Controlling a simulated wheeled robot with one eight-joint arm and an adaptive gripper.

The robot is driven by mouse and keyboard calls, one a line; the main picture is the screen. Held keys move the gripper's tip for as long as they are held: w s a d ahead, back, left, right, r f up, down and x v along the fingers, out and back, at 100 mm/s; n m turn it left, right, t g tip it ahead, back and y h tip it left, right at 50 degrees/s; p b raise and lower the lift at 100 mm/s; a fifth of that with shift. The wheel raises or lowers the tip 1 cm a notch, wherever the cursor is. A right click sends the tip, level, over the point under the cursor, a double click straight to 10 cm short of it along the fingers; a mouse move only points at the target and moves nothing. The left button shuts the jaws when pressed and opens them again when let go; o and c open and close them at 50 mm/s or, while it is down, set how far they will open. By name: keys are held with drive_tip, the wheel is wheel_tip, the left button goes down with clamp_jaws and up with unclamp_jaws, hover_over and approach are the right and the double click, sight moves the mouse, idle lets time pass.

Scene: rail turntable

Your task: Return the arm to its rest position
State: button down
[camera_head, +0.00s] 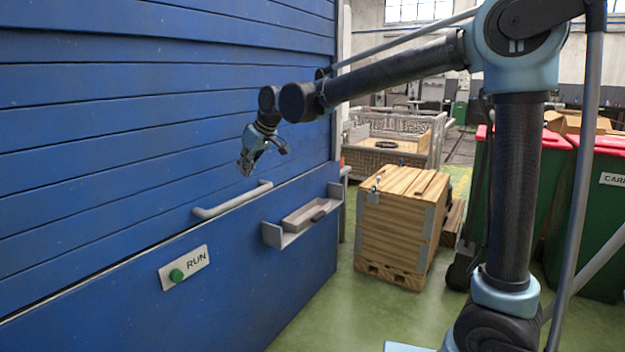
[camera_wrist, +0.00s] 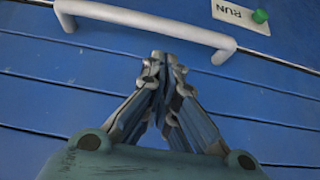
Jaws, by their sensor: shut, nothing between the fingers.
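My gripper (camera_head: 246,166) hangs from my raised arm in front of the blue panelled wall, above the grey handle (camera_head: 232,200). In the wrist view my gripper (camera_wrist: 163,62) has its fingertips together with nothing between them. The handle (camera_wrist: 148,25) shows just beyond the fingertips there, and the gripper is not gripping it. My arm is bent, its forearm reaching left from the high elbow at the upper right. The gap between gripper and wall is hard to judge.
A RUN plate with a green button (camera_head: 177,275) sits below the handle, and a grey shelf tray (camera_head: 311,214) right of it. A wooden crate (camera_head: 398,222) stands on the green floor, green bins (camera_head: 598,215) at the right. Floor between wall and crate is clear.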

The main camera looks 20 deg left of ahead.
drive_tip(key=w+d+f+m+t+h, duration=0.15)
drive_tip(key=w+d, duration=0.25)
drive_tip(key=d, duration=0.9)
drive_tip(key=w+d+m+h, duration=0.1)
drive_tip(key=w+d+m, duration=0.25)
drive_tip(key=d, duration=1.05)
drive_tip(key=s+d+f+m+h, duration=0.1)
drive_tip(key=d+f+m, duration=0.15)
drive_tip(key=d, duration=0.75)
drive_tip(key=s+d+f+m+h, duration=0.1)
drive_tip(key=d+f, duration=0.2)
drive_tip(key=d, duration=0.7)
drive_tip(key=s+d+f+m+h, duration=0.1)
drive_tip(key=s+d+f+m, duration=0.2)
drive_tip(key=s+d+f, duration=0.4)
drive_tip(key=s+d+f+m+g+h, duration=0.1)
drive_tip(key=s+d+f+m, duration=0.2)
drive_tip(key=s+d+f, duration=0.4)
drive_tip(key=s+d, duration=0.2)
drive_tip(key=d, duration=0.3)
drive_tip(key=shift+s+d+f, duration=0.15)
drive_tip(key=shift+d+f, duration=0.05)
drive_tip(key=shift+f, duration=0.2)
